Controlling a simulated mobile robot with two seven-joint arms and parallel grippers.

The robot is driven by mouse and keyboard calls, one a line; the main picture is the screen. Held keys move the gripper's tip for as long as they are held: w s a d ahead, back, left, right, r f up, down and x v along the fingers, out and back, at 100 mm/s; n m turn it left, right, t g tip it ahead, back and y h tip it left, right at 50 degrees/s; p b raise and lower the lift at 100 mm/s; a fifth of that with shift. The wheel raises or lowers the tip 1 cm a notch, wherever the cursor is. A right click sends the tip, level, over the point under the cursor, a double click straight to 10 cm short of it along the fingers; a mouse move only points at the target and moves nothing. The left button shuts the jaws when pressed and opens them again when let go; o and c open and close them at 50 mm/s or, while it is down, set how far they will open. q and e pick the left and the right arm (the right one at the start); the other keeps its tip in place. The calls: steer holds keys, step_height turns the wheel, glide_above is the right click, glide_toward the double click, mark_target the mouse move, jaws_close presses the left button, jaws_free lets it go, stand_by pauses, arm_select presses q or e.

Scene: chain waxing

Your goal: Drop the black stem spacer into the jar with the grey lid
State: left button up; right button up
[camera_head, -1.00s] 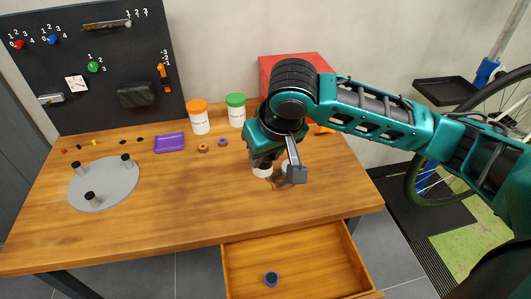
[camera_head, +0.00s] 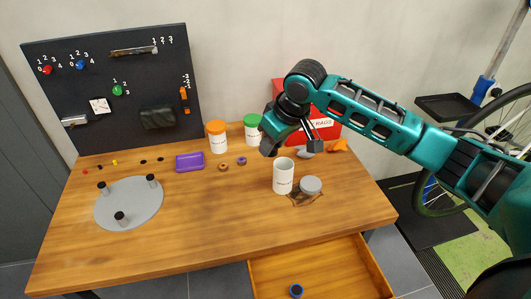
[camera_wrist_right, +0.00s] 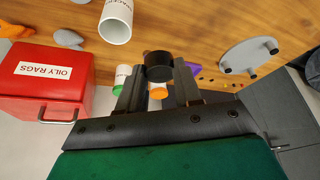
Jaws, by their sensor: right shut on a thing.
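The white jar (camera_head: 283,178) stands upright and open on the right part of the table; it also shows in the right wrist view (camera_wrist_right: 116,24). A round grey lid (camera_head: 311,185) is beside it, off the jar. My right gripper (camera_head: 292,143) is above and behind the jar in the head view. In the right wrist view its fingers (camera_wrist_right: 158,72) are shut on the black stem spacer (camera_wrist_right: 158,64), a short black cylinder held at the tips, apart from the jar. The spacer cannot be made out in the head view. My left gripper is not in view.
Jars with an orange lid (camera_head: 217,138) and a green lid (camera_head: 252,131) stand at the back. A red box (camera_head: 328,127) is behind my gripper. A purple tray (camera_head: 190,162) and grey round plate (camera_head: 130,212) are left. The drawer (camera_head: 340,275) is open. The front middle is clear.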

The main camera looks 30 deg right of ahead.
steer(key=w+d+n+y+p, duration=0.1)
steer(key=w+d+n+p, duration=0.15)
steer(key=w+d, duration=0.45)
step_height(320, 180, down, 6)
steer(key=s+d+b, duration=0.1)
steer(key=s, duration=0.1)
steer(key=shift+d, duration=0.4)
steer(key=shift+s+r, duration=0.1)
steer(key=o, duration=1.1)
steer(key=p+v, duration=0.1)
steer(key=v, duration=1.2)
